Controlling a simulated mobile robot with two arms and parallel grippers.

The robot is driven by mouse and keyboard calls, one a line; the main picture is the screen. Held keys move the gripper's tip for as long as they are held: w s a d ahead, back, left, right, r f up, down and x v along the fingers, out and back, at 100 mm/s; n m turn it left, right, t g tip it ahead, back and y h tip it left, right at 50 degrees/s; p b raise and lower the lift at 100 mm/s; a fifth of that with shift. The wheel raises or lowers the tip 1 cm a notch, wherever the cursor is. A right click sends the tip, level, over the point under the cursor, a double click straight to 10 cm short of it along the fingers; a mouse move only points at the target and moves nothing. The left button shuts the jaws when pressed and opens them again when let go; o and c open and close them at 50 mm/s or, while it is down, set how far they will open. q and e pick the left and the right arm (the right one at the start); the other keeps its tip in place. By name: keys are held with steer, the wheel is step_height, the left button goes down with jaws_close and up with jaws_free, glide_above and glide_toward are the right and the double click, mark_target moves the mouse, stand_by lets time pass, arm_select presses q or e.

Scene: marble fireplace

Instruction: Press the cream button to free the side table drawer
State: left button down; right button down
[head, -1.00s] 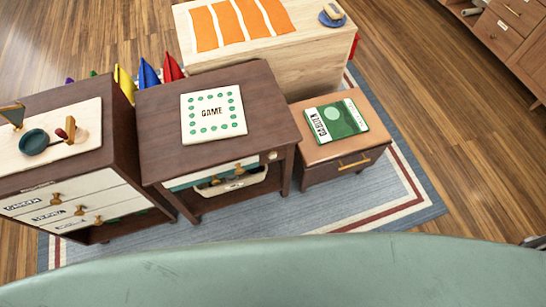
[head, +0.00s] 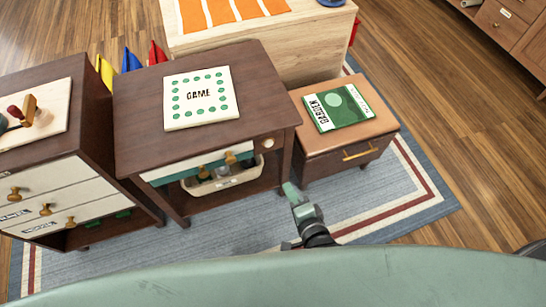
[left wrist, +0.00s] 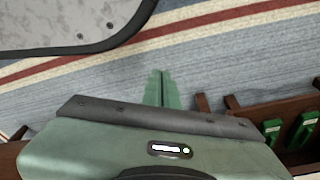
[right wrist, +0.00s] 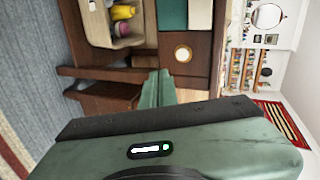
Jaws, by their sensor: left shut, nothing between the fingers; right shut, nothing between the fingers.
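The cream button (head: 267,143) is a small round disc on the dark brown front of the side table (head: 140,110), right of its drawer (head: 160,174). The drawer front is cream and teal with brass knobs and looks closed. My right gripper (head: 290,188) is shut and empty, below and right of the button, apart from it. In the right wrist view the button (right wrist: 182,53) shows just beyond the shut fingertips (right wrist: 160,74). My left gripper (left wrist: 162,76) is shut and empty above the rug; it is outside the head view.
A game box (head: 200,98) lies on the side table. A cream bin (head: 225,181) sits below the drawer. A lower brown cabinet (head: 345,155) with a green book (head: 338,107) stands at right. A drawer unit (head: 60,185) stands at left. The rug (head: 235,223) in front is clear.

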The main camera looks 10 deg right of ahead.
mark_target(270, 144)
arm_select(q)
steer(key=shift+w+d+r, duration=0.1)
steer(key=shift+w+r, duration=0.1)
steer(key=shift+w, duration=0.2)
arm_select(e)
steer(key=r, duration=0.1)
steer(key=w+r+m+t, duration=0.1)
steer(key=r, duration=0.1)
